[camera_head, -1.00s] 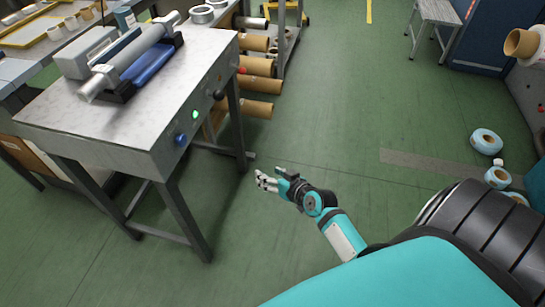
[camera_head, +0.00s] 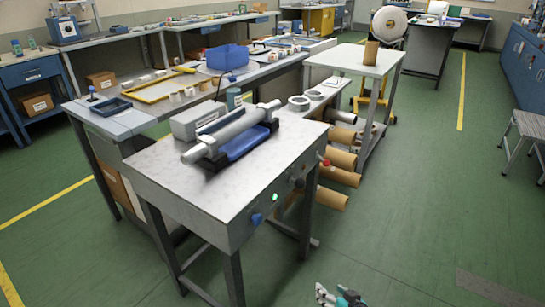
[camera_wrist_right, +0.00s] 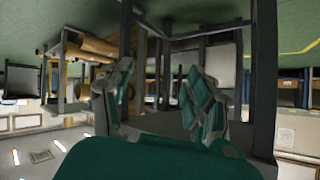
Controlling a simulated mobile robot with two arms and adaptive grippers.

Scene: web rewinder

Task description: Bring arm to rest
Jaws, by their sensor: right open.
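My right gripper (camera_head: 338,296) shows at the bottom edge of the head view, low over the green floor to the right of the rewinder table (camera_head: 160,190). In the right wrist view the fingers of my right gripper (camera_wrist_right: 165,105) are apart with nothing between them. The view there is turned over, with the floor at the top and dark table legs behind the fingers. The rest of my right arm is out of the head view. My left gripper is in neither view.
The rewinder (camera_head: 235,132) sits on the table, with a green button (camera_head: 275,198) and a blue knob (camera_head: 256,219) on its front. Cardboard tubes (camera_head: 338,176) stick out from a rack beside it. A white-topped stand (camera_head: 360,62) holds a brown roll. Green floor (camera_head: 420,200) at the right is clear.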

